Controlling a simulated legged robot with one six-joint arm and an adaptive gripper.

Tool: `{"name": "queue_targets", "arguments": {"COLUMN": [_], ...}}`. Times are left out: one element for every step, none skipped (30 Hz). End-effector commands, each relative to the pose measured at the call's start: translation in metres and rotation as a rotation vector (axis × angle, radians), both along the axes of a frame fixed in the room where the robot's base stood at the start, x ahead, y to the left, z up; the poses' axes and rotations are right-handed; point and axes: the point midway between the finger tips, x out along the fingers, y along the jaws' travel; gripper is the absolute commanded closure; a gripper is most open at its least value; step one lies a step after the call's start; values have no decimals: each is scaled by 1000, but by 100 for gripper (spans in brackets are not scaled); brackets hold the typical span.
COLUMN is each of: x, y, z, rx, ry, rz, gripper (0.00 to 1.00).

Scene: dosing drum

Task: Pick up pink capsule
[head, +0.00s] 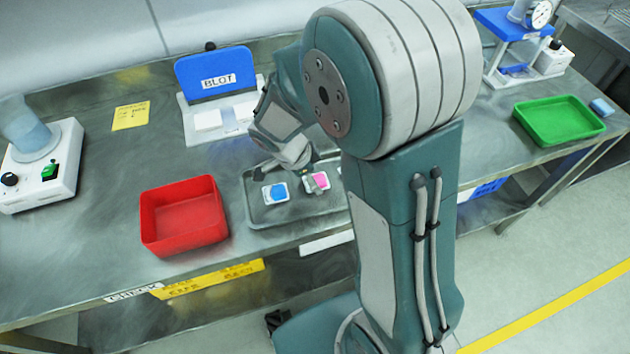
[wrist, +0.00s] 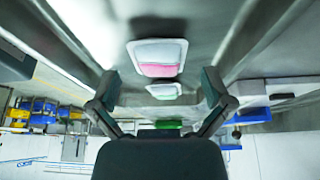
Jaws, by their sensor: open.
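The pink capsule (head: 321,180), a small white square piece with a pink face, lies in the grey metal tray (head: 262,214) in the head view. The blue capsule (head: 276,193) lies to its left in the same tray. My gripper (head: 308,181) is low over the tray, with a finger close to the left side of the pink capsule; contact cannot be told. In the wrist view the pink capsule (wrist: 158,57) shows above and between the two spread fingers of my gripper (wrist: 160,90). The fingers are apart and hold nothing visible.
A red bin (head: 184,215) stands left of the tray, and a green bin (head: 560,121) far right. A blue BLOT stand (head: 215,75) is behind the tray. A white device (head: 45,165) is at the left. Bare bench lies between the device and the red bin.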

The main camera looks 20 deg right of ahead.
Motion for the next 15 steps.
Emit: {"name": "queue_targets", "arguments": {"x": [-1, -1, 0, 0, 0, 0, 0, 0, 0, 0, 0, 0, 0, 0, 0], "y": [-2, -3, -4, -5, -5, -6, -6, -6, -6, -5, -5, -5, -5, -4, -4], "z": [-6, -8, -10, -11, -11, -11, -11, -11, -11, -11, -11, -11, -11, -11, -11], "rx": [-1, 0, 0, 0, 1, 1, 1, 1, 1, 1, 1, 1, 1, 0, 0], "ry": [3, 2, 1, 1, 0, 0, -1, -1, 0, -1, -1, -1, -1, -1, -1], "rz": [-1, -1, 1, 1, 1, 1, 1, 0, 0, 0, 0, 1, 1, 1, 1], "gripper": [0, 0, 0, 0, 0, 0, 0, 0, 0, 0, 9, 27, 38, 46, 60]}}
